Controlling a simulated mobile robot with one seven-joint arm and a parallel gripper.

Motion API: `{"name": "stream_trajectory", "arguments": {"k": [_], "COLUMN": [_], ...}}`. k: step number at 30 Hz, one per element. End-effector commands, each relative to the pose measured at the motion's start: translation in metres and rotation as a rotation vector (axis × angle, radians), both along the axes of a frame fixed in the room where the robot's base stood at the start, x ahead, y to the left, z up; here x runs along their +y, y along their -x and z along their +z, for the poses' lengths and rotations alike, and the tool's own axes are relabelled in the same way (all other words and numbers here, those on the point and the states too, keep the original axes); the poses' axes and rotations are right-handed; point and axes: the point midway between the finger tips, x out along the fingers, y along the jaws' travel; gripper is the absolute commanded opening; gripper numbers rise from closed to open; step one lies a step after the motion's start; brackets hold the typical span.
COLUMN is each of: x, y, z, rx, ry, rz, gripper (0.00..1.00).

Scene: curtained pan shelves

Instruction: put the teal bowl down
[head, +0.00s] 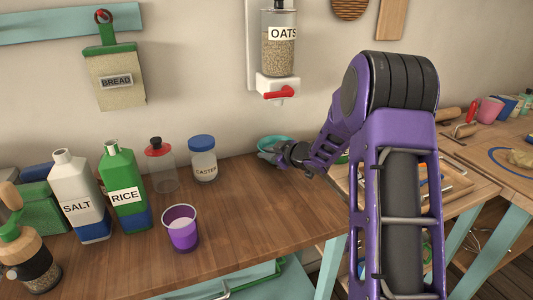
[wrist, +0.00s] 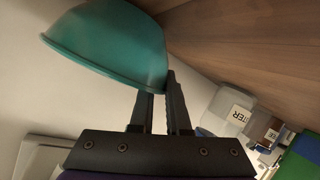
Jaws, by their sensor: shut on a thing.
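The teal bowl (head: 272,142) is at the back right of the wooden counter, close to the wall. My gripper (head: 279,153) reaches it from the right and is shut on it. In the wrist view the teal bowl (wrist: 110,45) fills the upper left, with my gripper's dark fingers (wrist: 160,95) at its rim. The fingertips are partly hidden by the bowl. I cannot tell whether the bowl's base touches the counter (head: 245,215).
A blue-lidded caster jar (head: 204,165) stands left of the bowl, with a red-topped bottle (head: 161,168) beyond it. A purple cup (head: 182,230) stands nearer the front. The oats dispenser (head: 278,50) hangs on the wall above. The counter's front right is clear.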

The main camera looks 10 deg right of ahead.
Motion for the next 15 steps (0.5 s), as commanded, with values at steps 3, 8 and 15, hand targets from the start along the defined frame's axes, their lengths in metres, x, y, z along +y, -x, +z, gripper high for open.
{"name": "stream_trajectory", "arguments": {"k": [3,8,15], "x": [0.0002,0.0001,0.0001], "y": [-0.0003,-0.0002,-0.0003], "z": [0.0002,-0.002,-0.0042], "rx": [-0.001,-0.001,-0.001], "ry": [0.0,0.0,0.0], "rz": [0.001,0.001,0.001], "gripper": [0.0,0.0,0.22]}}
